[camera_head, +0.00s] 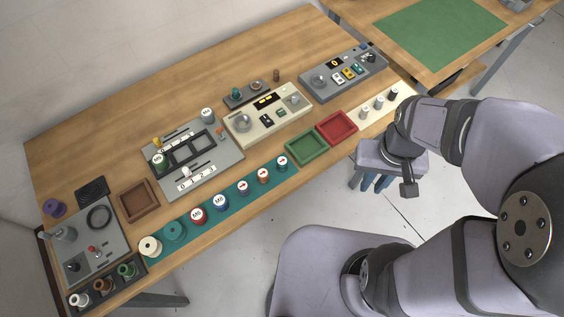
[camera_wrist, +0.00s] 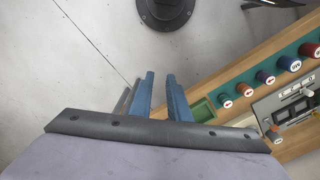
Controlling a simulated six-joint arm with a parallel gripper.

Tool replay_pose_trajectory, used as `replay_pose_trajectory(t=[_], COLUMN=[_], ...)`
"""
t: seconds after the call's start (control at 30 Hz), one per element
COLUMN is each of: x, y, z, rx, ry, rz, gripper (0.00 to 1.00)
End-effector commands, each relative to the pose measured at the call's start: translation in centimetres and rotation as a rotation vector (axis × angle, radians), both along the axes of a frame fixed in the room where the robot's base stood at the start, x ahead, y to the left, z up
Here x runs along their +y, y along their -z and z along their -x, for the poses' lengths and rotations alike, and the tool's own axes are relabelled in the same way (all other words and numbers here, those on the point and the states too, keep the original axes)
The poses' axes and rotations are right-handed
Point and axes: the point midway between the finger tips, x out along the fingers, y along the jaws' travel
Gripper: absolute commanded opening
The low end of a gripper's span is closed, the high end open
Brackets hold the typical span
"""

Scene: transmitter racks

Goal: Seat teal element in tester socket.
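A smaller teal-topped piece (camera_head: 237,91) sits on a dark block at the back. I cannot tell which unit is the tester; a grey panel (camera_head: 110,239) at the left has a dark ring, and a cream unit (camera_head: 287,132) has a round dial. My gripper (camera_wrist: 160,74) is off the bench's front edge, over the floor, far right of the teal element. Its blue fingers are apart and empty.
Several other banded cylinders share the mat. A green tray (camera_head: 306,147), a red tray (camera_head: 337,128) and a brown tray (camera_head: 139,201) lie around it. A dark rack (camera_head: 107,285) with spools stands front left. Bare wood shows along the back.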

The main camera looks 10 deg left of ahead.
Motion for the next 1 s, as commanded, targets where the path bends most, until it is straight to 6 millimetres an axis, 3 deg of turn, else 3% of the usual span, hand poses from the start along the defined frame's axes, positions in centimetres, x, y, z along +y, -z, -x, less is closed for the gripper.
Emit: replay_pose_trajectory(t=[0.03, 0.1, 0.43, 0.63, 0.77, 1.0], x=[0.0, 0.0, 0.1, 1.4, 3.6, 10.8], y=[0.0, 0.0, 0.0, 0.2, 0.6, 2.1], z=[0.0, 0.0, -0.1, -2.1, -4.8, -9.8], rx=[0.0, 0.0, 0.002, 0.031, 0.073, 0.183], ry=[0.0, 0.0, -0.005, -0.087, -0.209, -0.508], rz=[0.0, 0.0, 0.0, 0.006, 0.018, 0.066], gripper=[0.29, 0.45, 0.46, 0.46, 0.46, 0.46])
